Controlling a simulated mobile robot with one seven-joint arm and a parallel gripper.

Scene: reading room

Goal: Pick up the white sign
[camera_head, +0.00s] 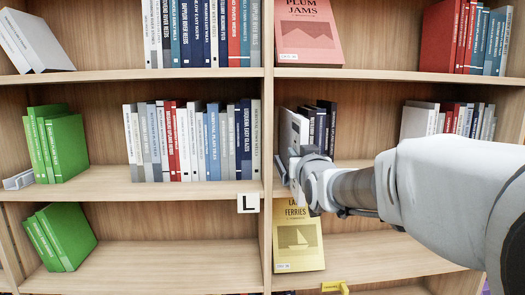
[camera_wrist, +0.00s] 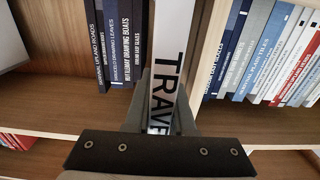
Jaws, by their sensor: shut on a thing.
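The white sign (camera_wrist: 170,65) is a narrow upright panel with large dark letters reading "TRAVE" in the wrist view. Its lower end is hidden by my gripper. My gripper (camera_wrist: 162,112) is shut on it, with grey fingers on both sides. In the head view, a pale panel (camera_head: 292,130) that appears to be the same sign stands beside the wooden upright, and my gripper (camera_head: 291,168) reaches its lower part. I cannot tell if the sign is clear of the shelf.
Dark books (camera_head: 322,125) stand close to the sign on its right. A wooden upright (camera_head: 267,110) is on its left, with a long book row (camera_head: 190,140) beyond. A small "L" label (camera_head: 248,203) is on the shelf edge. A yellow book (camera_head: 298,240) stands below my gripper.

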